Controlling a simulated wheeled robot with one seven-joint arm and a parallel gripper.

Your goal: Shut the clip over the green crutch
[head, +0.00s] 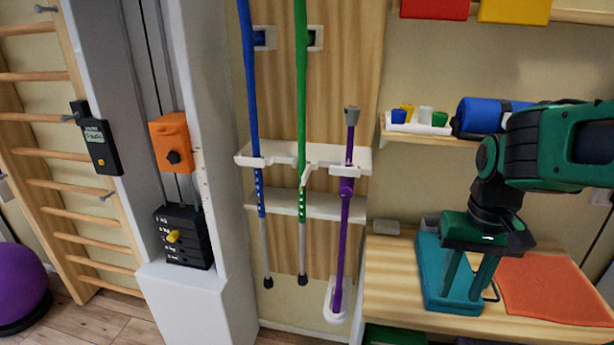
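The green crutch (301,90) hangs upright in the middle of a white rack (281,150) on a wooden panel, its grey lower tube ending in a black tip. A small white clip (304,178) shows at the rack by the green shaft and looks tilted; its exact position is too small to tell. The blue crutch (249,90) stands to its left and the purple crutch (344,220) to its right. My gripper (464,290) points down over the bench at the right, well away from the rack. Its fingers look apart, with nothing seen between them.
A shelf (392,132) with small colored cups and a blue roll (482,115) is above. A weight machine (207,170) stands left of the rack.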

